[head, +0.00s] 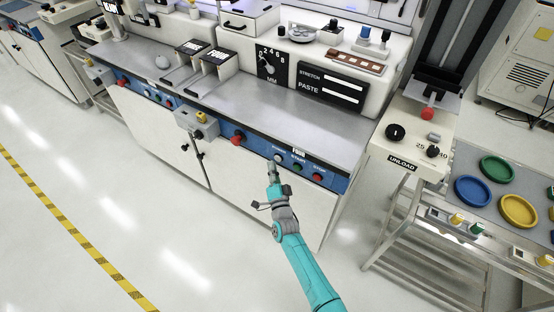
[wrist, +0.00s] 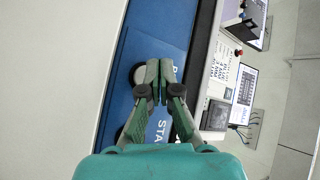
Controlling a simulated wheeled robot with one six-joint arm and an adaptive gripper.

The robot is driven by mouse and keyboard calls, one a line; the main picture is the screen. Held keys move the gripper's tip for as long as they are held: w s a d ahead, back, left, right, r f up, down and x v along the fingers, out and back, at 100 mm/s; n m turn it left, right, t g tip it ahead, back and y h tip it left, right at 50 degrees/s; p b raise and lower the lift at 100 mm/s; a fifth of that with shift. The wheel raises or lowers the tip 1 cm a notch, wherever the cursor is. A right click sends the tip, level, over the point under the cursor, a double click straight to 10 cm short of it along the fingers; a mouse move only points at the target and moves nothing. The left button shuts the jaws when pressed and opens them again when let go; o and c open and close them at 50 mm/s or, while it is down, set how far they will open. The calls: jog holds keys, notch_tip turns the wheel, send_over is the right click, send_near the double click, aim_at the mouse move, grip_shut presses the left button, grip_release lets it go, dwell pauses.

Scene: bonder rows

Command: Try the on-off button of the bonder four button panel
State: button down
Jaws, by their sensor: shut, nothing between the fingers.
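A blue button panel (head: 345,184) runs along the front edge of the grey bench in the head view. It carries a pale round button (head: 278,157), a green one (head: 297,168) and a red one (head: 317,177), with small labels above. A red knob (head: 238,138) sits further left on the same blue strip. My gripper (head: 272,164) is shut and empty, just in front of the panel by the pale button. In the wrist view the shut fingertips (wrist: 159,68) partly cover a round button (wrist: 137,76) beside white lettering. Whether they touch it, I cannot tell.
A grey box with a yellow top (head: 201,119) juts from the bench front to the left. Another blue panel (head: 148,90) lies further left. A white stand marked UNLOAD (head: 402,162) is at the right. The floor in front is clear.

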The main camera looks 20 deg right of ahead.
jog(key=shift+w+d, duration=0.1)
jog(key=shift+d, duration=0.05)
dwell(0.7)
jog(key=shift+w+d, duration=0.15)
jog(key=shift+d, duration=0.05)
jog(key=shift+w+d, duration=0.25)
jog(key=shift+d, duration=0.1)
dwell(0.8)
jog(key=shift+s+a, duration=0.1)
dwell(0.4)
jog(key=shift+s+a, duration=0.45)
jog(key=shift+a, duration=0.15)
jog(key=shift+s+a, duration=0.75)
jog(key=shift+a, duration=0.25)
jog(key=shift+s+a, duration=0.7)
jog(key=shift+a, duration=0.3)
